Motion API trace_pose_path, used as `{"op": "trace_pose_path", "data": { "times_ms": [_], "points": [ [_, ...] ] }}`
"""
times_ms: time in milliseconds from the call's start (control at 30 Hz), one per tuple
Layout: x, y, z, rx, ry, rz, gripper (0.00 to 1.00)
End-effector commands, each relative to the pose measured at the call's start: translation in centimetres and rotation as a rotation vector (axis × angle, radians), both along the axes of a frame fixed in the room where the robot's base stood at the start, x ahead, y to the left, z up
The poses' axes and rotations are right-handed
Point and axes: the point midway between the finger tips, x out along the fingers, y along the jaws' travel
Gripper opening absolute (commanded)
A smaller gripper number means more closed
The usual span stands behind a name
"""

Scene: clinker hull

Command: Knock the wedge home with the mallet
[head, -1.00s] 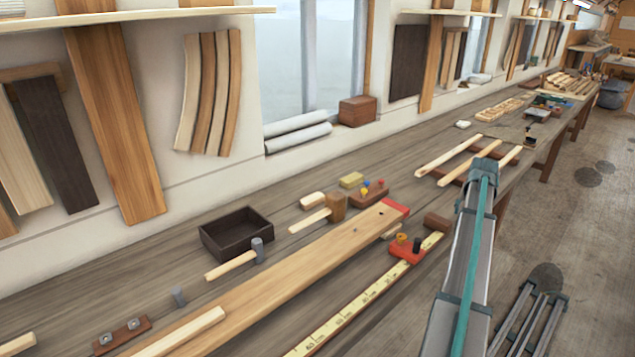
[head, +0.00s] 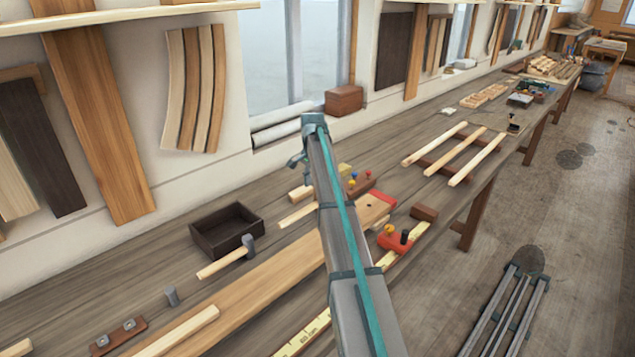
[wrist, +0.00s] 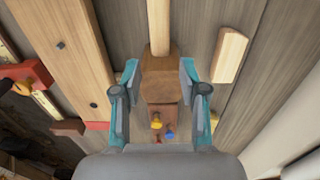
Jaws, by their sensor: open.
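The wooden mallet lies on the bench. In the wrist view its blocky brown head (wrist: 160,80) is between the two fingers of my open gripper (wrist: 160,71), and its pale handle (wrist: 159,28) runs up the picture. The fingers are close to the head's sides; I cannot tell whether they touch. In the head view the handle (head: 297,215) shows left of my arm, while the head is hidden behind the arm. A small pale wooden block (head: 301,193) lies beside the mallet; it also shows in the wrist view (wrist: 231,54). I cannot tell which piece is the wedge.
A brown block with coloured pegs (head: 357,183) and a red piece with knobs (head: 396,241) are near.

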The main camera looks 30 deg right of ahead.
Motion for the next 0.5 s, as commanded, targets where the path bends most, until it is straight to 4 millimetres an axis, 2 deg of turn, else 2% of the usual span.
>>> {"op": "trace_pose_path", "data": {
  "times_ms": [267, 500],
  "points": [
    [0.0, 0.0, -1.4, 0.001, 0.001, -0.001, 0.43],
    [-0.1, 0.0, -3.8, 0.0, 0.0, -0.001, 0.43]
  ]
}}
